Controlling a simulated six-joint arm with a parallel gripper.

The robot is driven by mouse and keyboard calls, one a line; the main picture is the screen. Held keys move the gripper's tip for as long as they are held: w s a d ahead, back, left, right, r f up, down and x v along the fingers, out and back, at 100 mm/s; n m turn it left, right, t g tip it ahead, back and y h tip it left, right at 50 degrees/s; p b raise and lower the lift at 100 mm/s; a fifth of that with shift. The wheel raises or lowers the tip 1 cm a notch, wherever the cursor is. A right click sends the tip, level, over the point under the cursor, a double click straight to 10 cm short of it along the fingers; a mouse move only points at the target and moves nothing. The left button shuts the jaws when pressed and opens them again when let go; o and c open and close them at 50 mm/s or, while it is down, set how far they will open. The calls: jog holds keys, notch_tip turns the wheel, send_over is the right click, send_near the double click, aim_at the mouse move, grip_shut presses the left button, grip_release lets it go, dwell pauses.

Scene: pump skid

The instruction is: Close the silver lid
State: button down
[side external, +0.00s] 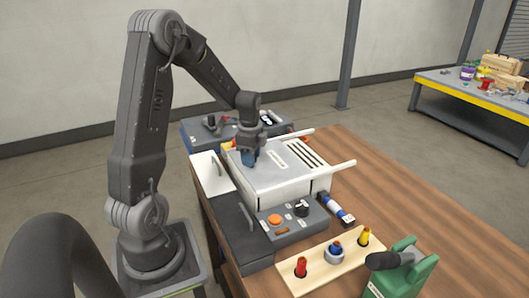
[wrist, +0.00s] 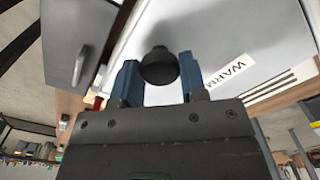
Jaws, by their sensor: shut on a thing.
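The silver lid (side external: 278,160) is a flat grey panel on top of a white-sided box on the wooden table. It also shows in the wrist view (wrist: 215,30), where a black round knob (wrist: 160,68) stands out from it. My gripper (side external: 250,158) is over the lid's left part, pointing down. In the wrist view its blue fingers (wrist: 158,72) stand on either side of the knob and are shut on it. In the side external view the knob is hidden by the fingers. I cannot tell how far the lid is open.
Two white rails (side external: 335,170) run along the box and stick out to its right. A control box (side external: 290,222) with an orange button and black knob stands in front. A wooden plug holder (side external: 318,268) and green tool (side external: 405,268) lie nearer. The table's right side is clear.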

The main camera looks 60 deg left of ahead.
jog(key=shift+s, duration=0.4)
jog(key=c, duration=0.7)
grip_release()
jog(key=shift+o, duration=0.2)
jog(key=shift+r, duration=0.15)
notch_tip(320, 180, up, 14)
jog(key=shift+f, duration=0.2)
jog(key=s+d+r+n+t+y, duration=0.1)
jog(key=d+r+n, duration=0.1)
jog(key=d, duration=0.5)
jog(key=s+d+r+n+t, duration=0.1)
jog(key=d+r, duration=0.1)
jog(key=d, duration=0.4)
jog(key=s+d+f+n+t+h, duration=0.1)
jog(key=s+d+n+t, duration=0.2)
jog(key=s+d+n, duration=0.3)
jog(key=s+d, duration=0.3)
jog(key=d, duration=0.4)
jog(key=shift+f+t, duration=0.15)
jog(key=shift+t, duration=0.15)
